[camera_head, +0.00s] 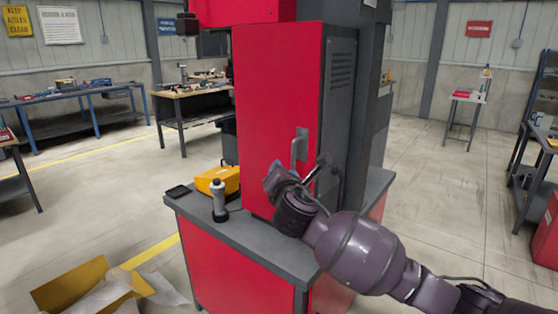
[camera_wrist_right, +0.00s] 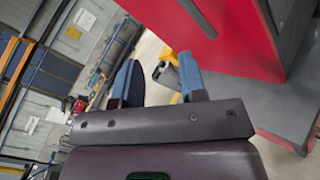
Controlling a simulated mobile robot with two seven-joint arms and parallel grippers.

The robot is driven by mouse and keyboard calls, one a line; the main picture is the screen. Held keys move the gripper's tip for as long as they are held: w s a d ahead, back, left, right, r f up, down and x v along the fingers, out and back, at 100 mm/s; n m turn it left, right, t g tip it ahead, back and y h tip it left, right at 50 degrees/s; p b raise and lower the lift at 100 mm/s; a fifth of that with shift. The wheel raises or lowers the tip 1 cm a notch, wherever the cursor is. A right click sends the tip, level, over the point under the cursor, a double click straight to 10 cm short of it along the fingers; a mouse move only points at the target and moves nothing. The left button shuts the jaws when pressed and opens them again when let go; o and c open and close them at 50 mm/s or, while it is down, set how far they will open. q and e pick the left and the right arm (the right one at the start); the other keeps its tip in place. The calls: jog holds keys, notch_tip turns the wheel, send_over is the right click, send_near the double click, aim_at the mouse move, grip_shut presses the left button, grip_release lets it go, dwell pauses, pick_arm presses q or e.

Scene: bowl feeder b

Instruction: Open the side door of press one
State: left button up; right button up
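Press one is a tall red and dark grey cabinet on a bench. Its broad red door panel (camera_head: 275,95) faces me and looks shut. A grey upright handle (camera_head: 299,148) sits near the panel's right edge. My right gripper (camera_head: 298,171) is just below the handle, its fingers spread. In the right wrist view my right gripper (camera_wrist_right: 160,80) has its two blue-tipped fingers apart, with nothing held between them. The red panel (camera_wrist_right: 245,35) fills the upper right there, with a dark bar, likely the handle (camera_wrist_right: 196,18), beyond the fingers. My left gripper is not in view.
A grey bench top (camera_head: 250,240) carries the press, a yellow box (camera_head: 217,180), a grey and black cylindrical object (camera_head: 219,202) and a small black tray (camera_head: 178,191). An open cardboard box (camera_head: 85,290) lies at lower left.

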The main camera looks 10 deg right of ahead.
aim_at(293, 161)
jog(key=w+d+n+h, duration=0.1)
jog(key=w, duration=0.2)
jog(key=w+d+f+n+h+b, duration=0.1)
jog(key=w+d+n, duration=0.1)
jog(key=w, duration=0.1)
jog(key=w+d+n+h, duration=0.1)
jog(key=w+d+n, duration=0.1)
jog(key=w, duration=0.2)
jog(key=shift+d+f+g+b, duration=0.2)
jog(key=shift+g+b, duration=0.2)
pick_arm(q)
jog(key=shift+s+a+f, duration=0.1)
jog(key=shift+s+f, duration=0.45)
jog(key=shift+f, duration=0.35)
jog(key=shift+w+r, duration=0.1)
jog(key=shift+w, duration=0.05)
pick_arm(e)
jog(key=shift+c, duration=0.3)
grip_shut()
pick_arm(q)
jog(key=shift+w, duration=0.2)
